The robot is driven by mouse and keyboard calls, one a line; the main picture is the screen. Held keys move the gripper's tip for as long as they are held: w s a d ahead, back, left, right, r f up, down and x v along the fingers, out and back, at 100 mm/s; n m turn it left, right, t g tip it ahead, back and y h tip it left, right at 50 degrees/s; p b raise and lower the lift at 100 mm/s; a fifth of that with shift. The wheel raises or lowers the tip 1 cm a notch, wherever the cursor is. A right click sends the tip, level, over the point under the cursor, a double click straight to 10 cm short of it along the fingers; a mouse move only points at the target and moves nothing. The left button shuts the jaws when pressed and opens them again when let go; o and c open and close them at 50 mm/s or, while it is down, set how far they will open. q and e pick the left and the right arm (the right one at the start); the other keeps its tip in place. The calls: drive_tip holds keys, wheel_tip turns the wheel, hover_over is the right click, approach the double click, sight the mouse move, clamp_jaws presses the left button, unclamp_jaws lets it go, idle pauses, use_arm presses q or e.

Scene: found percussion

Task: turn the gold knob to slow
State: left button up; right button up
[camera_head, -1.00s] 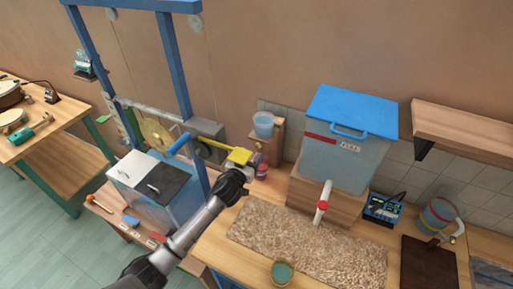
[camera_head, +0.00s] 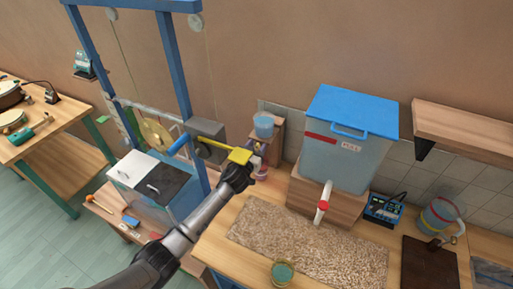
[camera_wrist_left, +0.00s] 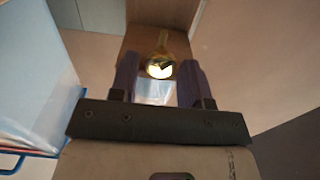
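In the left wrist view a shiny round gold knob (camera_wrist_left: 160,68) with a dark mark on its face sits in front of a brown wooden surface. It lies between and beyond the two dark fingers of my left gripper (camera_wrist_left: 159,80), which stand apart. I cannot tell whether they touch it. In the head view my left gripper (camera_head: 253,163) is beside a yellow block on a bar (camera_head: 240,155), near a small wooden stand (camera_head: 279,145). The knob cannot be made out there, and no slow marking is readable. My right gripper is out of view.
A blue-lidded tank (camera_head: 345,160) stands right of the gripper. A cup (camera_head: 264,122) is on the stand, with a pinkish cup (camera_head: 262,172) below it. A blue frame (camera_head: 177,75) and gold disc (camera_head: 155,135) stand left. A textured mat (camera_head: 300,250) lies in front.

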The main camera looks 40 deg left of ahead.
use_arm(q)
drive_tip(key=c, duration=0.6)
drive_tip(key=shift+m, duration=0.3)
drive_tip(key=m, duration=0.5)
drive_tip(key=shift+d+m, duration=0.1)
drive_tip(key=shift+m, duration=0.3)
drive_tip(key=m, duration=0.3)
drive_tip(key=shift+m+p, duration=0.3)
drive_tip(key=shift+m, duration=0.3)
